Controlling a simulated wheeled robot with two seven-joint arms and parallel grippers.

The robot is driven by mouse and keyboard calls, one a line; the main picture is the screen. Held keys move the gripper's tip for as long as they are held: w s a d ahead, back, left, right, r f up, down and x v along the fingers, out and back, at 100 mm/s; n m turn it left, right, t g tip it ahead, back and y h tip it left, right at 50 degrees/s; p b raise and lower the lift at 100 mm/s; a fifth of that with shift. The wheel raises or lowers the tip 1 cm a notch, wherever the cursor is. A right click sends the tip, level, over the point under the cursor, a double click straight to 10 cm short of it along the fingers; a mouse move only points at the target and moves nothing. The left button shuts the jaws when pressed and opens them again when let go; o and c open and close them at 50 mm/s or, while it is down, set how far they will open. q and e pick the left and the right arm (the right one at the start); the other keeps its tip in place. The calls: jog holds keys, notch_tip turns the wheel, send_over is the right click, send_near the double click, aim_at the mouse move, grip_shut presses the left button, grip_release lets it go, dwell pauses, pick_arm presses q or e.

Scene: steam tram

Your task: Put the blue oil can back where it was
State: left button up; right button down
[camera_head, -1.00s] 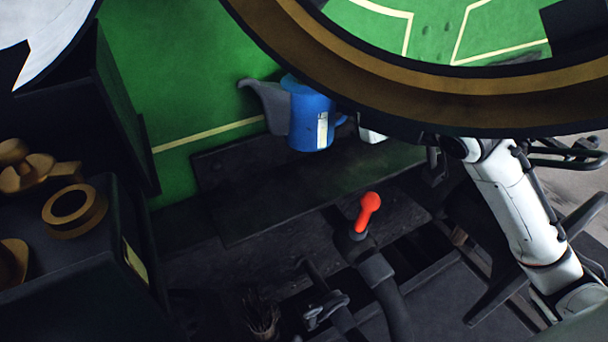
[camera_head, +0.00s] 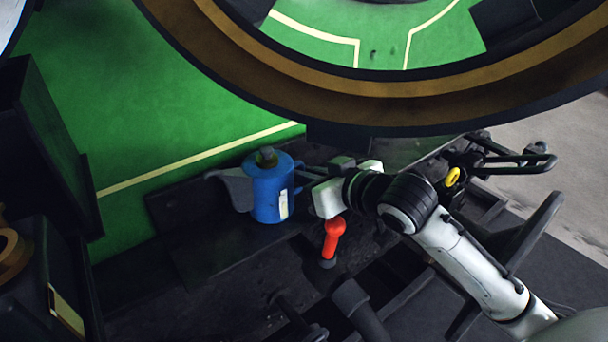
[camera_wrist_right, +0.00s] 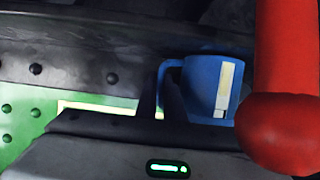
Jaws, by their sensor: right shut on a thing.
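The blue oil can (camera_head: 271,192) has a grey spout pointing left and a pale label. It is upright, over the dark ledge along the green wall; I cannot tell whether its base touches the ledge. My right gripper (camera_head: 305,178) reaches it from the right and is shut on its handle side. In the right wrist view the can (camera_wrist_right: 205,88) shows with its blue handle at a dark fingertip (camera_wrist_right: 170,100). My left gripper is not in view.
A red-knobbed lever (camera_head: 333,240) stands just below my right gripper and looms close in the wrist view (camera_wrist_right: 285,90). A large brown-rimmed round opening (camera_head: 330,85) hangs above. A dark box (camera_head: 45,140) stands at the left. The dark ledge (camera_head: 215,255) has bare room below the can.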

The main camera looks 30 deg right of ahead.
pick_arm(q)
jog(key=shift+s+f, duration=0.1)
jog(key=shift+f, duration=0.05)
pick_arm(e)
jog(key=c, duration=1.9)
grip_release()
jog(key=shift+f, duration=0.1)
jog(key=shift+o, duration=0.2)
